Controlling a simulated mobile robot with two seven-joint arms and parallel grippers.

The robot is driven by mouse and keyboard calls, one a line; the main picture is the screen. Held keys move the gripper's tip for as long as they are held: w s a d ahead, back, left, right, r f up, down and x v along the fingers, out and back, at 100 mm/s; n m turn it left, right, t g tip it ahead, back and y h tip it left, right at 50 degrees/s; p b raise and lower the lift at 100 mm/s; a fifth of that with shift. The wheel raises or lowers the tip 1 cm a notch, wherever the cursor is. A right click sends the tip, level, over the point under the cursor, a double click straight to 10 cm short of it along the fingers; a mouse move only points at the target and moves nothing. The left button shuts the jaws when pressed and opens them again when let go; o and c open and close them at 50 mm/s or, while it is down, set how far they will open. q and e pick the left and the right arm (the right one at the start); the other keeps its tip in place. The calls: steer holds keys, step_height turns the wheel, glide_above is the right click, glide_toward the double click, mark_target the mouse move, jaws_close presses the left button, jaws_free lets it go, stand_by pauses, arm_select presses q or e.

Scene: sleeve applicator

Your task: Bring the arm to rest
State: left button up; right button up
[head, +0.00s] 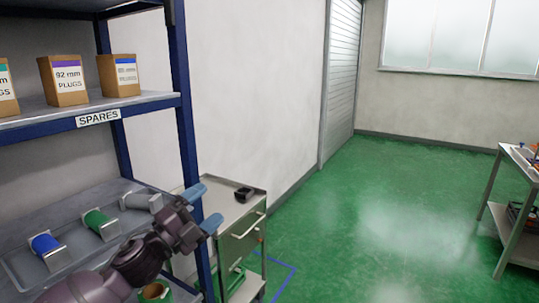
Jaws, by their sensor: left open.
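My left arm comes in from the lower left in the head view. Its gripper (203,208) has two blue fingertips spread apart with nothing between them, so it is open and empty. It is in front of the blue post of the shelf rack (185,110) and overlaps the cabinet behind it in the picture. I cannot tell its exact distance from the post. My right gripper is not in view.
Cardboard boxes of plugs (68,80) stand on the upper shelf. A grey tray (20,275) below holds blue, green and grey cylinders. A metal cabinet (228,205) carries a small black object (243,193). A workbench (510,215) stands far right. The green floor (390,220) between is clear.

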arm_select(q)
steer(key=s+a+f+n+y, duration=0.3)
steer(key=f+n+y, duration=0.1)
steer(key=f+n, duration=0.25)
steer(key=s+a+f+n+y, duration=0.35)
steer(key=f+n, duration=0.25)
steer(key=f, duration=0.2)
steer(key=s+a+f+n+y, duration=0.2)
steer(key=a+f+n+y, duration=0.15)
steer(key=f+n, duration=0.3)
steer(key=s+a+f+n+g+y, duration=0.2)
steer(key=s+f, duration=0.6)
steer(key=s, duration=0.3)
steer(key=s+a+f+n+g+y, duration=0.2)
steer(key=s+f+n, duration=0.1)
steer(key=s+f, duration=0.6)
steer(key=shift+s+f+g, duration=0.2)
steer(key=shift+s+g, duration=0.1)
steer(key=shift+s, duration=0.8)
